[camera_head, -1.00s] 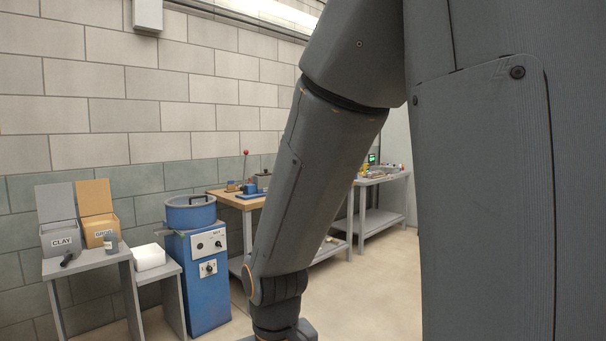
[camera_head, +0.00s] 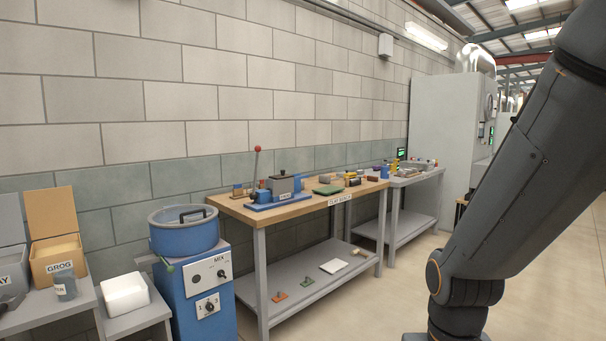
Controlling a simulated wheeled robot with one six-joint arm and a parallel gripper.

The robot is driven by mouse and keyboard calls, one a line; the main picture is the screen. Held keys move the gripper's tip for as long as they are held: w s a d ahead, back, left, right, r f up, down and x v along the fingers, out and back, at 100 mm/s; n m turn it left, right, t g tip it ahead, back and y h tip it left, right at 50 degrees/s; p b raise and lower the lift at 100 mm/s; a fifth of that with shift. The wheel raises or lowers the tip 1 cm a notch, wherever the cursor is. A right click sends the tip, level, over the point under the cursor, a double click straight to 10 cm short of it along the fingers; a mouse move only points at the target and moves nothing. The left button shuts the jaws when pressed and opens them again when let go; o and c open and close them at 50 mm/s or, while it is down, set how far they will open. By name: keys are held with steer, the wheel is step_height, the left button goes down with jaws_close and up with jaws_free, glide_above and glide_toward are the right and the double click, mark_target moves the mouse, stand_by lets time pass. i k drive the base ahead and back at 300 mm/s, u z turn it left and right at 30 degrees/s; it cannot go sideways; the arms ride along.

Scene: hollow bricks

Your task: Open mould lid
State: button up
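The mould appears to be the small grey box (camera_head: 284,184) on a blue press base (camera_head: 276,201) at the left of the wooden bench. A lever with a red knob (camera_head: 257,149) rises beside it. The box top looks covered, but it is too small to tell how its lid sits. My arm fills the right side of the head view, well to the right of the bench and nearer the camera. My gripper is out of view below the frame.
A wooden bench (camera_head: 296,210) holds several small items, with a grey side table (camera_head: 416,178) beyond. Floor in front of the bench is clear.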

mark_target(283, 175)
steer(key=u, duration=0.25)
steer(key=i, duration=3)
steer(key=u, duration=0.7)
